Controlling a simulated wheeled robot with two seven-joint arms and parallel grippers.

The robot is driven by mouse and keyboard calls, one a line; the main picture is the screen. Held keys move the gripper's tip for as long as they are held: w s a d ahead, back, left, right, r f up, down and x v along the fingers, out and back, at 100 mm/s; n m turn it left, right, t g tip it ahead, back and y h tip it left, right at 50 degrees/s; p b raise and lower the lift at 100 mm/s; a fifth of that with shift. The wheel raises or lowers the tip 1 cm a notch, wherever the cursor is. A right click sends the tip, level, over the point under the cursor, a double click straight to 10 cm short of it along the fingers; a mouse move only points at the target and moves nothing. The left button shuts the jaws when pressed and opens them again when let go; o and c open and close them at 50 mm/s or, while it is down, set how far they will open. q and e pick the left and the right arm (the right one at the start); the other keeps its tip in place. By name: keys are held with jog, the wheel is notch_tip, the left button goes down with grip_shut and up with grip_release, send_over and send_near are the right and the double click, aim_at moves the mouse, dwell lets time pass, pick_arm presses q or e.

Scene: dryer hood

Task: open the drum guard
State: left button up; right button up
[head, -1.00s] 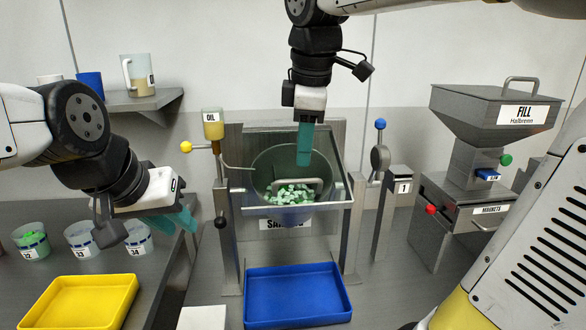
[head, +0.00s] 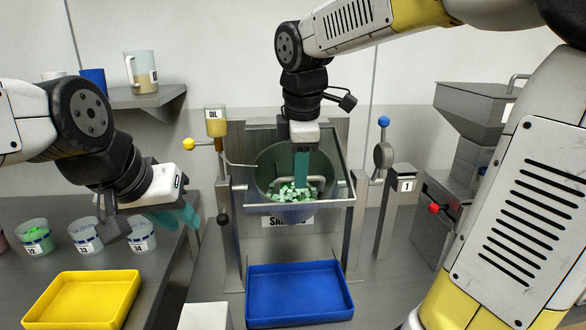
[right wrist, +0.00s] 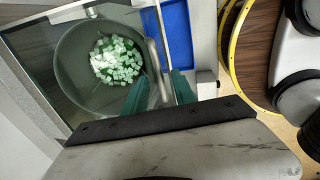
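The drum guard (head: 335,206) is a clear panel in a grey metal frame, lying over the drum (head: 268,172), which holds green and white pieces. Its grey bar handle (head: 314,184) is near the front edge. My right gripper (head: 301,180) points down at the handle. In the right wrist view its teal fingers (right wrist: 160,88) are apart, with the handle (right wrist: 153,60) and the guard's front rail seen between them; contact cannot be told. My left gripper (head: 174,217) is over the left counter, away from the guard; its fingers look apart.
A blue tray (head: 298,293) stands below the drum and a yellow tray (head: 82,299) on the left counter, near several cups (head: 86,236). A blue-knobbed post (head: 384,122) and a hopper machine are on the right.

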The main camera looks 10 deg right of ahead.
jog(key=shift+c, duration=0.3)
grip_shut()
dwell(1.1)
